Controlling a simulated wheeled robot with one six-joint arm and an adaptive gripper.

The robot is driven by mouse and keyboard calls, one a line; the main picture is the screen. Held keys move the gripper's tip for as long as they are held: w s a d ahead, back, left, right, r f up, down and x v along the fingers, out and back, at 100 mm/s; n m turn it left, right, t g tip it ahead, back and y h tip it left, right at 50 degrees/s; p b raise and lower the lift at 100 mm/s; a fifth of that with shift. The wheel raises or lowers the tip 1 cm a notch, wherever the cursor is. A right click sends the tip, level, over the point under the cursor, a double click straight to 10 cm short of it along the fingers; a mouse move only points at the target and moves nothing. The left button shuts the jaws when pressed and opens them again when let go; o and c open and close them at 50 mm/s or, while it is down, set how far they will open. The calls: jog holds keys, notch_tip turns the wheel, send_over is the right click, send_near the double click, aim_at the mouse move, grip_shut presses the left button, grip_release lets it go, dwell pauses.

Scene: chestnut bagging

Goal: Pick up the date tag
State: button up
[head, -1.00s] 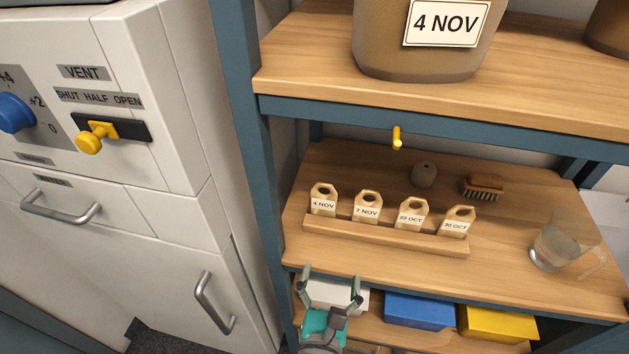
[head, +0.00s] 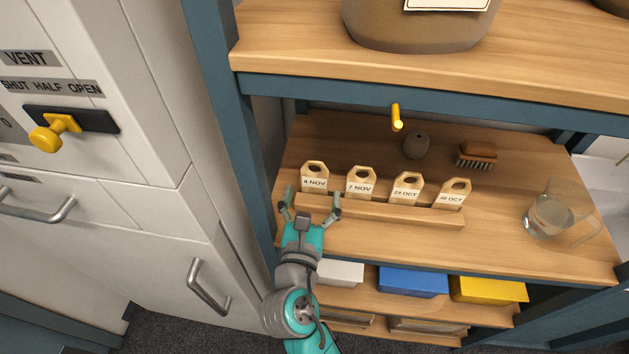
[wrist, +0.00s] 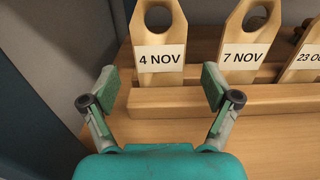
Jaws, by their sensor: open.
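Several wooden date tags with holed tops stand in a row in a wooden rack (head: 395,213) on the middle shelf. From left they are the 4 NOV tag (head: 314,176), the 7 NOV tag (head: 360,182), the 23 OCT tag (head: 406,188) and a last tag (head: 453,194) whose print is small. My gripper (head: 310,203) is open and empty in front of the 4 NOV tag. In the wrist view the 4 NOV tag (wrist: 160,42) stands upright beyond and between my fingertips (wrist: 162,88), apart from them. The 7 NOV tag (wrist: 245,42) is to its right.
A blue shelf post (head: 225,110) is close on the left. Blue (head: 412,281) and yellow (head: 488,290) boxes sit below.

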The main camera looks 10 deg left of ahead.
aim_at(315, 184)
jog(key=w, duration=0.3)
jog(key=shift+w+d, duration=0.1)
jog(key=shift+w, duration=0.3)
jog(key=c, duration=1)
notch_tip(315, 184, up, 10)
jog(key=shift+s, duration=0.15)
